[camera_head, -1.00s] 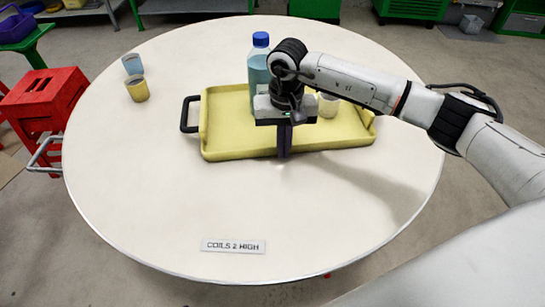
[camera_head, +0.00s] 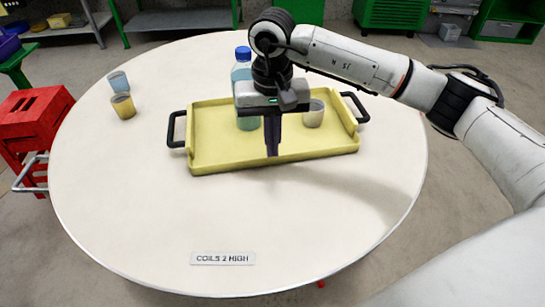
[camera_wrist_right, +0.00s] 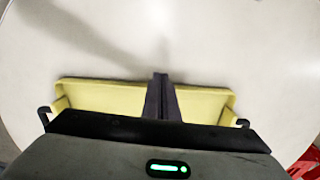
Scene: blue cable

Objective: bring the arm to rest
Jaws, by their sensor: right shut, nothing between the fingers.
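My right gripper (camera_head: 271,150) is above the yellow tray's near side in the head view, pointing down. Its fingers are together with nothing between them. They also show shut in the right wrist view (camera_wrist_right: 161,82), in front of the yellow tray (camera_wrist_right: 95,95). My right arm reaches in from the right over the table. My left gripper is not in view. No blue cable shows in these frames.
A label (camera_head: 223,258) lies in front; the table between is clear.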

